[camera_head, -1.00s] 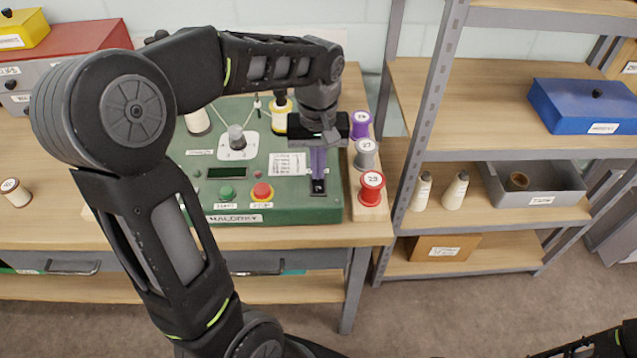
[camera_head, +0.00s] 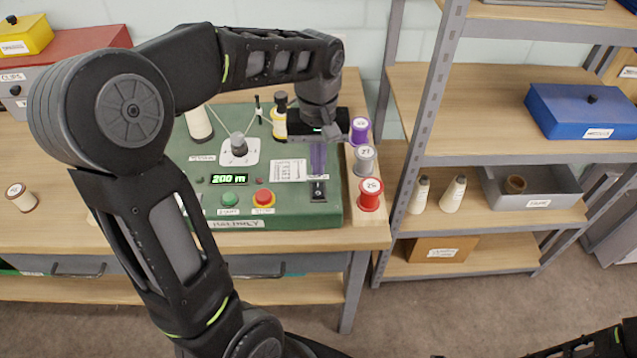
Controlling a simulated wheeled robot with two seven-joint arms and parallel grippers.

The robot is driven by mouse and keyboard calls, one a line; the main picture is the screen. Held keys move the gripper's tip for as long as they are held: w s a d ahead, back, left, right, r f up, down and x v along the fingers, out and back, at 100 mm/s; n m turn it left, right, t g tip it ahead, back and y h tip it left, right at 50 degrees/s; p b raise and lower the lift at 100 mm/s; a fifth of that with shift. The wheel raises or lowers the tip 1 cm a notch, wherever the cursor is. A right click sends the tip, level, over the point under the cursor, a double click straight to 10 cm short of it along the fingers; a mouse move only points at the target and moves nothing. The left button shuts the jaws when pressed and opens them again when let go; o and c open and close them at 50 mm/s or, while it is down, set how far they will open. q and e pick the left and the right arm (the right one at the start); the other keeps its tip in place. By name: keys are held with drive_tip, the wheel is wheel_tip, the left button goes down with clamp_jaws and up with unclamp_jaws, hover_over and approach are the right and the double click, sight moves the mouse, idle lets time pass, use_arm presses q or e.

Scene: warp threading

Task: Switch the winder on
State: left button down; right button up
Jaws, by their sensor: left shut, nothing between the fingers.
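The green winder (camera_head: 255,207) stands on the wooden bench. Its display (camera_head: 229,179) is lit and reads "200 m". A green button (camera_head: 230,199) and a red button (camera_head: 264,197) sit on its front panel, with a selector knob (camera_head: 238,147) behind them. My left gripper (camera_head: 318,172) is shut and empty. It points down over the switch (camera_head: 318,190) at the panel's right side, its fingertips at or just above the switch. I cannot tell whether they touch. My right gripper is out of view; only a dark part of that arm shows at the lower right.
Purple (camera_head: 359,131), grey (camera_head: 365,159) and red (camera_head: 370,194) spools stand on a wooden strip right of the winder. A metal shelf (camera_head: 429,110) stands close beyond. A loose spool (camera_head: 20,197) lies on clear bench at the left.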

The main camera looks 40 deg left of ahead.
sight(318, 185)
use_arm(q)
wheel_tip(318, 185, up, 3)
drive_tip(key=shift+r+p, duration=0.1)
drive_tip(key=shift+p, duration=0.85)
